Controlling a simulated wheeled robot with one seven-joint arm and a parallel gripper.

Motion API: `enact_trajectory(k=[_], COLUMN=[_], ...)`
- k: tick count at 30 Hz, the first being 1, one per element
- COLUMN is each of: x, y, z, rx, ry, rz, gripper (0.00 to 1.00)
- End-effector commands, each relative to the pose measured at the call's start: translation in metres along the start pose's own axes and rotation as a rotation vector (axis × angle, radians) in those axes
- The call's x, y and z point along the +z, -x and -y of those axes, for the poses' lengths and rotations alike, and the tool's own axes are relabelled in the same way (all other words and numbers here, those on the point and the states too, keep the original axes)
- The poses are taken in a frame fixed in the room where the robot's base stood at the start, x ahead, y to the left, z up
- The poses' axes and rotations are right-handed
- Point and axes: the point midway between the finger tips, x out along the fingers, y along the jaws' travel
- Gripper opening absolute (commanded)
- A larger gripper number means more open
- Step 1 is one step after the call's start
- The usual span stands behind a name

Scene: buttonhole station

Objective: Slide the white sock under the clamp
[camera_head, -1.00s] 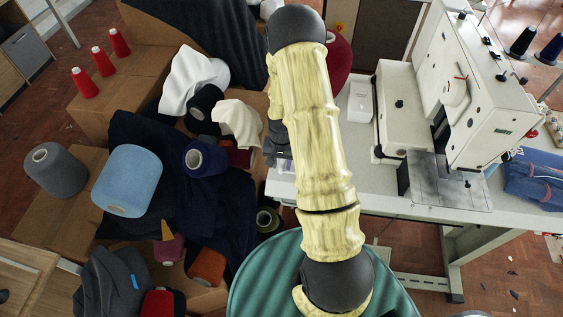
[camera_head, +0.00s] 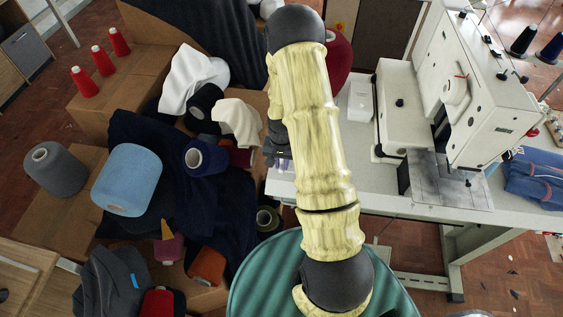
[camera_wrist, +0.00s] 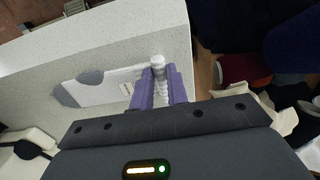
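The white sock (camera_wrist: 105,88) lies on the pale tabletop in the wrist view, with a grey patch at its left end and a small printed label. My gripper (camera_wrist: 158,80) has purple fingers on both sides of its bunched, ribbed white end and looks shut on it. In the head view my gripper (camera_head: 284,163) is at the table's left edge, mostly behind my arm, and the sock is hidden there. The clamp area (camera_head: 467,182) is under the head of the white sewing machine (camera_head: 490,120), above a metal plate (camera_head: 440,185), right of my gripper.
The white tabletop (camera_head: 400,205) is clear between my arm and the metal plate. A small white box (camera_head: 360,102) stands behind. Folded blue cloth (camera_head: 535,180) lies right of the machine. Boxes with yarn cones (camera_head: 127,180) and dark fabric crowd the left. A green round stool (camera_head: 262,285) stands in front.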

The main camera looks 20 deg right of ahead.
Motion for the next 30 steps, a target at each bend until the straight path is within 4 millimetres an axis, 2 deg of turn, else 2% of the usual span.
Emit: enact_trajectory(k=[13, 30], x=[0.000, 0.000], y=[0.001, 0.029], z=[0.000, 0.000], rx=[0.000, 0.000], ry=[0.000, 0.000], rz=[0.000, 0.000], gripper=[0.01, 0.01])
